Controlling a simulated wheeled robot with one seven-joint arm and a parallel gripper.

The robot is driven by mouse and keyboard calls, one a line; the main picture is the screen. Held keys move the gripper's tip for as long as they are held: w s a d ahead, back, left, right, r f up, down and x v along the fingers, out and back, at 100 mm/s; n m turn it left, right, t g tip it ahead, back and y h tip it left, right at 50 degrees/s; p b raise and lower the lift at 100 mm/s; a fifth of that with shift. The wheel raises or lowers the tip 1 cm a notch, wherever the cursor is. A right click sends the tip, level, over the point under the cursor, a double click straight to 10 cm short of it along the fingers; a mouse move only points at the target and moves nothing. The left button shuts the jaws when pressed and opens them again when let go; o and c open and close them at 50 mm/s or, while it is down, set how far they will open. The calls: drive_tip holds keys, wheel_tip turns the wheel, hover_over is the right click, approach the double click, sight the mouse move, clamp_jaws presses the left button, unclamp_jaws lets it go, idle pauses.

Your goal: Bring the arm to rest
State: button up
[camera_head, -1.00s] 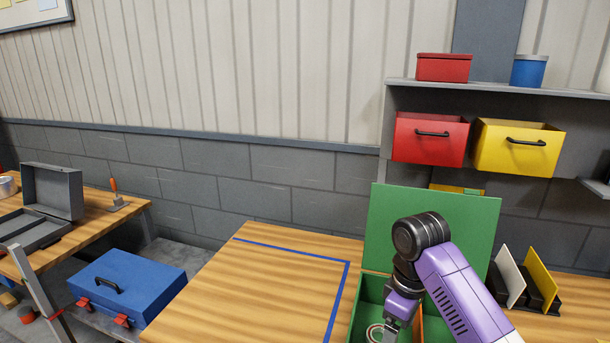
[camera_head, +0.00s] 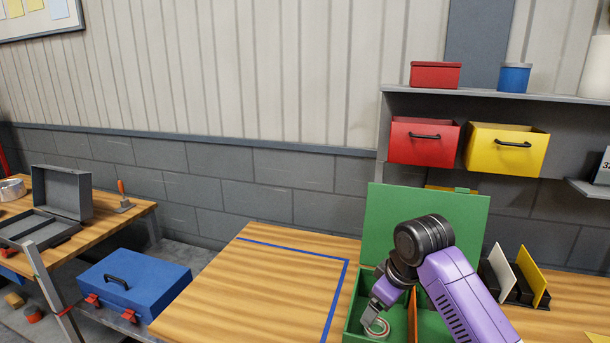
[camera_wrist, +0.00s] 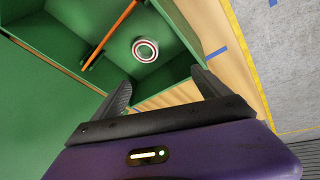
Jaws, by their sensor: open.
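My gripper (camera_wrist: 162,92) is open and empty in the wrist view, its two dark fingers spread apart. It hangs over the open green box (camera_head: 352,318) on the workbench. In the head view my purple arm reaches over the box from the lower right, and the fingers are hard to make out. A round ring-shaped item (camera_wrist: 145,49), white with a red band, lies on the box floor, apart from the fingers. It also shows in the head view (camera_head: 378,328). An orange divider (camera_wrist: 110,34) splits the box.
The green lid (camera_head: 400,205) stands upright behind my arm. Upright white and yellow panels (camera_head: 530,274) stand in a black rack to the right. Red (camera_head: 422,143) and yellow (camera_head: 505,150) bins hang below the shelf. The bench left of the box is clear within blue tape (camera_head: 342,285).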

drive_tip(key=w+a+t+y, duration=0.1)
drive_tip(key=a+t, duration=0.1)
drive_tip(key=w+a+r+m+t+y, duration=0.1)
drive_tip(key=a+t, duration=0.1)
drive_tip(key=a+m+t, duration=0.1)
drive_tip(key=a, duration=0.1)
drive_tip(key=shift+w+a+r+t+y, duration=0.15)
drive_tip(key=shift+w+a+t+y, duration=0.1)
drive_tip(key=shift+w+t+y, duration=0.15)
drive_tip(key=s+d+f+m+t+h, duration=0.1)
drive_tip(key=s+d+m, duration=0.1)
drive_tip(key=s, duration=1.6)
drive_tip(key=s+d+f+m+t+h+b, duration=0.1)
drive_tip(key=s+d, duration=0.3)
drive_tip(key=s, duration=1.4)
drive_tip(key=s+d+f+m+t+h+b, duration=0.1)
drive_tip(key=s+d+f+m+t, duration=0.2)
drive_tip(key=s, duration=1.5)
drive_tip(key=shift+s+m+h, duration=0.15)
drive_tip(key=shift+m+h, duration=0.25)
